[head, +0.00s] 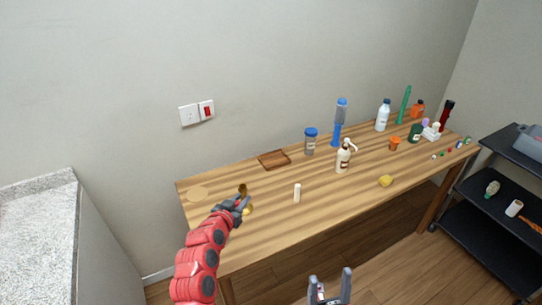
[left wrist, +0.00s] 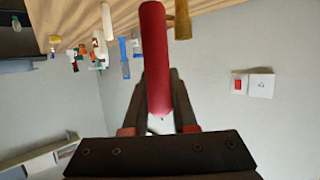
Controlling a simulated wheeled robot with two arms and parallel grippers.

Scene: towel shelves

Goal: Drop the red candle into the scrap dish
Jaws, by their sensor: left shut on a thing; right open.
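My left gripper (head: 241,203) is over the left part of the table in the head view. In the left wrist view its fingers (left wrist: 160,112) are shut on the red candle (left wrist: 154,55), a plain red cylinder. In the head view I cannot make out the candle, as the gripper covers it. A flat, round, tan piece (head: 197,194) lies at the table's left end, and a brown square wooden tray (head: 274,160) lies at the back; I cannot tell which, if either, is the scrap dish. My right gripper (head: 330,280) is open and empty in front of the table.
A dark gold object (head: 242,190) stands just behind my left gripper. A white cylinder (head: 297,193) stands to its right. A black cart (head: 500,205) stands beyond.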

